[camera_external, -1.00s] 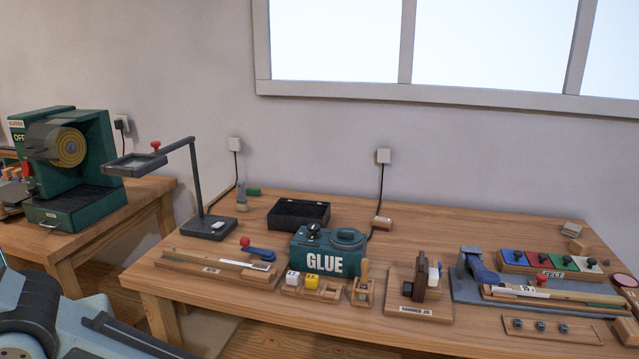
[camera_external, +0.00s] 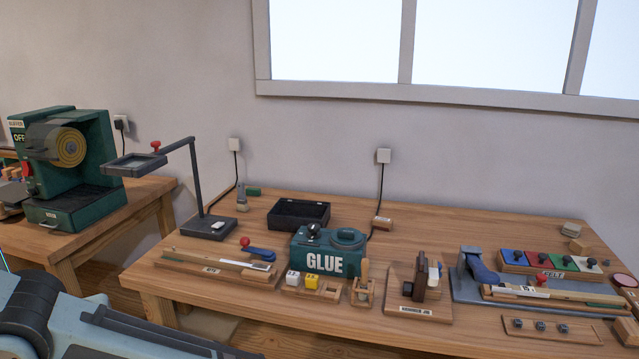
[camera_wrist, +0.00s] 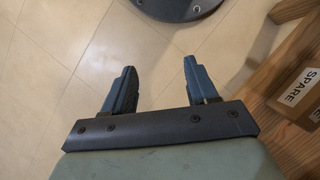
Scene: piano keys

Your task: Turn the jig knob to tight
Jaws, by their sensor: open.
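The hammer jig (camera_external: 408,292) stands near the front edge of the bench, right of the green glue pot. It has a wooden base with a label, a dark upright block (camera_external: 419,277) and a pale piece beside it. I cannot clearly make out its knob or any setting mark. My gripper (camera_wrist: 160,85) shows in the wrist view with its two dark fingers apart and nothing between them. It points down over the tiled floor, away from the jig. In the external view only my arm shows, at the lower left; my gripper is not visible there.
The green glue pot (camera_external: 328,252) and a wooden holder (camera_external: 362,292) stand left of the jig. A grey clamping fixture (camera_external: 467,290) and felt tray (camera_external: 515,258) are right of it. The lamp stand (camera_external: 208,228) is at left. A box labelled SPARE (camera_wrist: 298,88) shows in the wrist view.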

